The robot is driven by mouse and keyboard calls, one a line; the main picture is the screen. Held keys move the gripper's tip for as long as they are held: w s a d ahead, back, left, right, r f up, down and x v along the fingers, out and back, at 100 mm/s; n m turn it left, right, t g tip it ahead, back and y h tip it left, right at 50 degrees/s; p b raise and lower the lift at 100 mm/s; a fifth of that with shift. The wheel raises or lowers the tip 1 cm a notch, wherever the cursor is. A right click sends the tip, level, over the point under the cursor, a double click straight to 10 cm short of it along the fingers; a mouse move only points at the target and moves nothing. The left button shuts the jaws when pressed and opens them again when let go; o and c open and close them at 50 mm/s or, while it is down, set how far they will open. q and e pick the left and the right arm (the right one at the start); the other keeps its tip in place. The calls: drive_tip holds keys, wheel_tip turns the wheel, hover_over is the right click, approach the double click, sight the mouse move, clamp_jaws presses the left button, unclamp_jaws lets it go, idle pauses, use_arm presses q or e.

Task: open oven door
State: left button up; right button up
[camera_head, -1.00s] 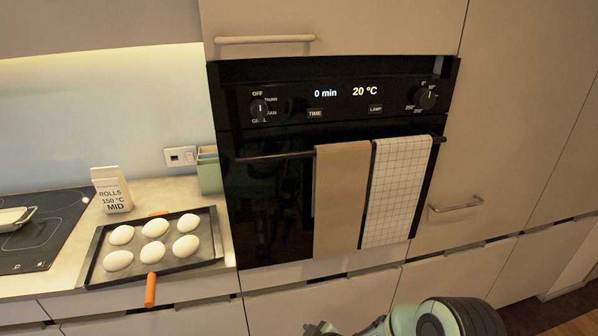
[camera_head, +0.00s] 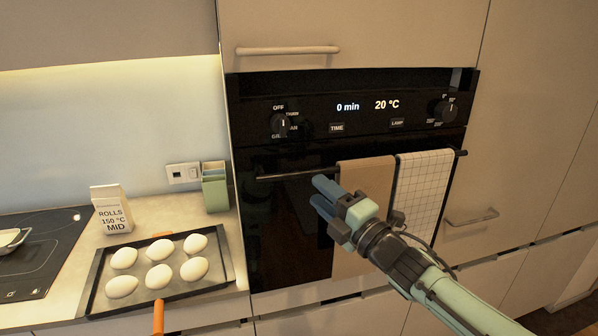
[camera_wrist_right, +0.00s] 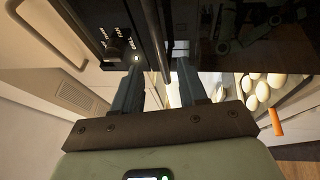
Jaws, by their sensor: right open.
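The black built-in oven (camera_head: 280,220) has its door shut, with a dark bar handle (camera_head: 290,175) across the door top. A brown towel (camera_head: 368,178) and a white checked towel (camera_head: 420,195) hang over the handle. My right gripper (camera_head: 322,194) is open in front of the door, just below the bare left part of the handle. In the right wrist view the handle bar (camera_wrist_right: 158,45) runs down towards the gap between the open fingers (camera_wrist_right: 158,88); I cannot tell whether they touch it. My left gripper is not in view.
A tray (camera_head: 215,285) of white rolls with orange handles sits on the counter to the left. A rolls carton (camera_head: 112,210) and a green container (camera_head: 215,190) stand behind it. A cabinet handle (camera_head: 288,50) is above the oven, and another (camera_head: 472,217) is to its right.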

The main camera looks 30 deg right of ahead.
sight(301, 177)
drive_tip(key=p+x, duration=0.1)
drive_tip(key=x, duration=0.7)
drive_tip(key=shift+p, duration=0.4)
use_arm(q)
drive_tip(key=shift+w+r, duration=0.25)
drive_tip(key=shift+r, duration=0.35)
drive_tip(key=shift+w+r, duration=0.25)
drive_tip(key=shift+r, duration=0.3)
use_arm(e)
drive_tip(key=shift+s, duration=0.1)
clamp_jaws()
